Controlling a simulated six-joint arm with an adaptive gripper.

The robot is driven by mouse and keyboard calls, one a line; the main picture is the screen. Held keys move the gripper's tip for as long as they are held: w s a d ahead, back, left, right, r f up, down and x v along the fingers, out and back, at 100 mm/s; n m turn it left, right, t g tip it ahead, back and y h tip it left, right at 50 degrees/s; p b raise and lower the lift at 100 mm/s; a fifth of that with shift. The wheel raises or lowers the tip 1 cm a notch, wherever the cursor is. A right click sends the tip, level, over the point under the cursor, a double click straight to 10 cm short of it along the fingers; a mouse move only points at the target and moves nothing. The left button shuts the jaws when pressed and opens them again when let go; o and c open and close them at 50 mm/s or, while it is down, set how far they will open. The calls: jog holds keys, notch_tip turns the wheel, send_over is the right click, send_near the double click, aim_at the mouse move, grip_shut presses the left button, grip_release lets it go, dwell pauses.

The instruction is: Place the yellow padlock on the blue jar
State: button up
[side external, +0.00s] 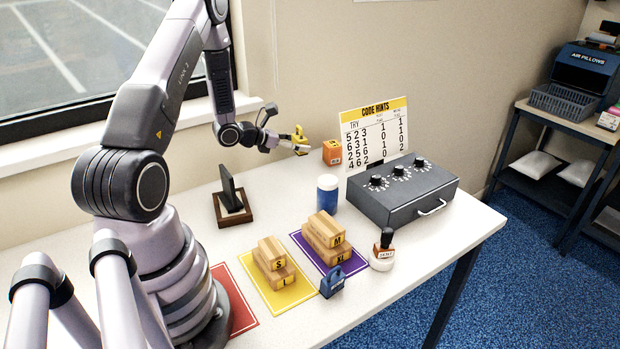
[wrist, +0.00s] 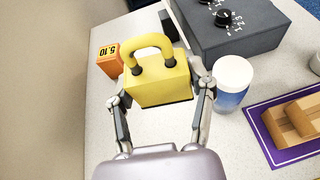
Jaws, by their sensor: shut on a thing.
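A yellow padlock (wrist: 158,84) is between the fingers of my gripper (wrist: 160,108), which is shut on it, with its shackle pointing away in the wrist view. In the side view the padlock (side external: 299,134) is held above the table, at the end of my gripper (side external: 290,145). The blue jar (side external: 327,196) stands upright on the table with a white lid. It also shows in the wrist view (wrist: 230,98), to the right of the padlock and apart from it.
An orange block (side external: 332,152) and a code hints board (side external: 375,135) stand at the back. A grey box with dials (side external: 405,190) is right of the jar. Wooden blocks (side external: 326,232) lie on a purple mat (side external: 300,237). A blue padlock (side external: 332,283) and a stamp (side external: 383,252) stand in front.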

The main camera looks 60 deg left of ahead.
aim_at(326, 179)
jog(key=w+d+r+m+h, duration=0.3)
jog(key=d, duration=0.6)
jog(key=shift+g, duration=0.4)
jog(key=shift+s+f, duration=0.1)
jog(key=shift+f, duration=3.55)
jog(key=shift+f, duration=0.15)
jog(key=o, duration=1.2)
jog(key=shift+o, duration=0.2)
